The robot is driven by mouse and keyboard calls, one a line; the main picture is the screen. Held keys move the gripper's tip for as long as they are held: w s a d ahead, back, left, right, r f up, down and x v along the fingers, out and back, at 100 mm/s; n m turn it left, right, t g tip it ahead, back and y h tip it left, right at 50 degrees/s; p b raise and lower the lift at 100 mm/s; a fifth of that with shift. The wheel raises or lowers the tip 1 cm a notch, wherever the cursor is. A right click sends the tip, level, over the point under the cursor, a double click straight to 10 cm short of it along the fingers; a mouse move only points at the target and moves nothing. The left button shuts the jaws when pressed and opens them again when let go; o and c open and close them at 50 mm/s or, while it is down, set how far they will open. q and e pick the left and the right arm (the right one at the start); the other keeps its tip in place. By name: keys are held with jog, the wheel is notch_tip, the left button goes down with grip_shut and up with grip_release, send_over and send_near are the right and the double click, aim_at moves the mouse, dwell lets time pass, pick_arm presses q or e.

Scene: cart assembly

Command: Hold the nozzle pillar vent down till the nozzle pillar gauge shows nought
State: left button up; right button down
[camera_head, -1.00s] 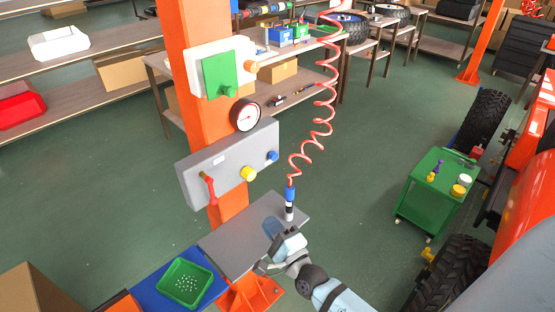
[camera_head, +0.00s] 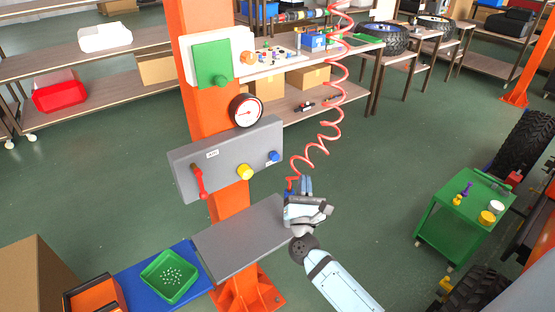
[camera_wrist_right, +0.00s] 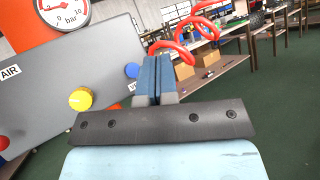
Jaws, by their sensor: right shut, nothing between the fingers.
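The gauge (camera_head: 245,111) is a white dial with a dark rim on the orange pillar; it also shows, cut off, in the wrist view (camera_wrist_right: 63,10). Its needle is too small to read surely. Below it, a grey panel (camera_head: 225,160) carries a red lever, a yellow knob and a blue button (camera_head: 273,156), which seems to be the vent. The blue button also shows in the wrist view (camera_wrist_right: 131,70), left of my fingers. My right gripper (camera_head: 306,182) is shut and empty, below and right of the button and apart from it; its fingers show in the wrist view (camera_wrist_right: 157,75).
The red coiled hose (camera_head: 325,130) hangs close by my right gripper, its lower end partly hidden. A grey shelf (camera_head: 240,237) juts out below the panel. A green cart (camera_head: 455,215) stands at right; a green tray (camera_head: 170,277) lies at lower left.

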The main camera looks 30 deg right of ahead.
aim_at(274, 157)
jog(key=shift+w, duration=0.1)
jog(key=w, duration=0.4)
jog(key=w+b, duration=0.1)
jog(key=w, duration=0.2)
jog(key=shift+a+f, duration=0.15)
jog(key=shift+a, duration=0.15)
jog(key=shift+w+b, duration=0.4)
jog(key=shift+w, duration=0.4)
dwell(1.4)
jog(key=shift+w+a+b, duration=0.1)
jog(key=shift+w+b, duration=0.3)
jog(key=shift+b, duration=0.1)
